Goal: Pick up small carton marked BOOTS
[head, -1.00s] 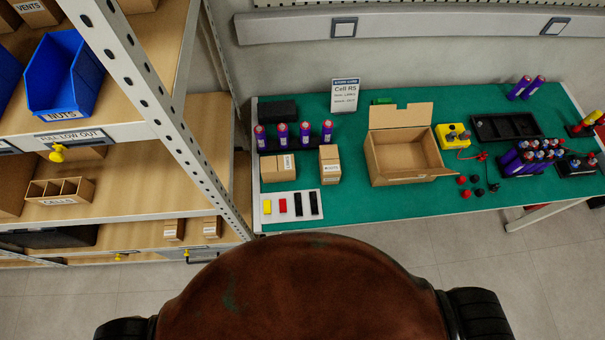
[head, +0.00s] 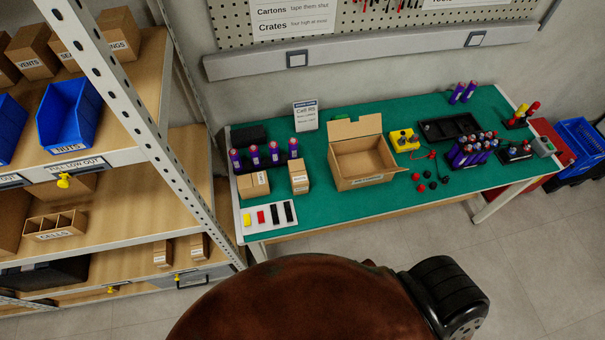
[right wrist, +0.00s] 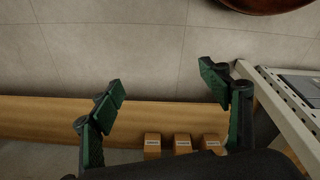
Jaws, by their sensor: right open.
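No label reading BOOTS is legible. Two small brown cartons stand side by side on the low shelf in the head view: the left small carton (head: 163,254) and the right small carton (head: 199,246). In the right wrist view three small labelled cartons stand in a row: left (right wrist: 152,146), middle (right wrist: 182,146) and right (right wrist: 212,143). Their print is too small to read. My right gripper (right wrist: 163,84) is open and empty, its fingers spread above and short of this row. My left gripper is not in view.
The shelf board (right wrist: 50,112) and a pale rack post (right wrist: 272,105) lie close to my right gripper. The green table (head: 300,212) holds other small cartons (head: 299,177), an open box (head: 362,183) and batteries. Grey floor (head: 400,255) is free in front.

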